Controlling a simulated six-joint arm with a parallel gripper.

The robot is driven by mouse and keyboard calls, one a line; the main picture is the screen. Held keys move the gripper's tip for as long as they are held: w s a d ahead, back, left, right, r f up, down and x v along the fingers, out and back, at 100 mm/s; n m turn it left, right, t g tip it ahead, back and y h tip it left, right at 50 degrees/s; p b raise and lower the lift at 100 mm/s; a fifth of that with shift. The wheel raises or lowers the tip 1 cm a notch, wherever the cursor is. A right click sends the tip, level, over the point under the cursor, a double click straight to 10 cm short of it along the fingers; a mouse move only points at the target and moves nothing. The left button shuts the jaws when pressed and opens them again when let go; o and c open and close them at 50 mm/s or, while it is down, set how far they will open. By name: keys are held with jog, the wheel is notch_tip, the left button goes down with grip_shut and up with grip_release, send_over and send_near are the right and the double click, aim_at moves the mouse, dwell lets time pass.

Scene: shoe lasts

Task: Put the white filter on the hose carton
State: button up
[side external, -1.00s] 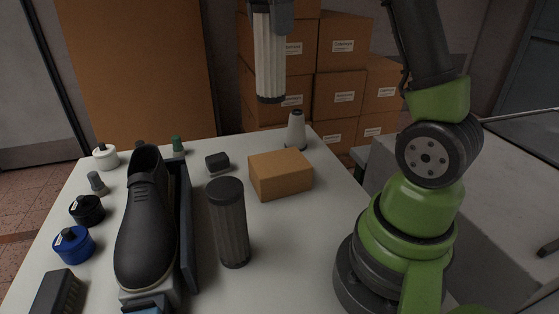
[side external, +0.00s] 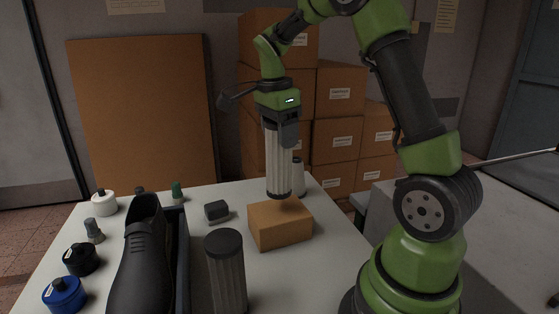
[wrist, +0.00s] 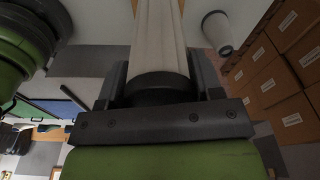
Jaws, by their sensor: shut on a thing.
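The white filter (side external: 278,160) is a pale ribbed cylinder with dark end caps. My gripper (side external: 282,122) is shut on its upper end and holds it upright. The hose carton (side external: 280,224) is a plain brown box on the table. The filter's lower cap appears over the carton's top, close to it; I cannot tell whether they touch. In the wrist view the filter (wrist: 160,35) runs away from between my gripper's jaws (wrist: 163,85), and the carton is not visible there.
A dark grey filter (side external: 226,275) stands in front of the carton, to its left. A white cone-shaped thing (side external: 298,177) stands just behind it. A small dark block (side external: 216,211) and a black shoe (side external: 143,255) are to the left. Stacked boxes (side external: 337,140) stand behind the table.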

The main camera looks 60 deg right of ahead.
aim_at(279, 152)
jog(key=shift+f, duration=2.15)
jog(key=o, duration=1.4)
jog(key=shift+f, duration=0.15)
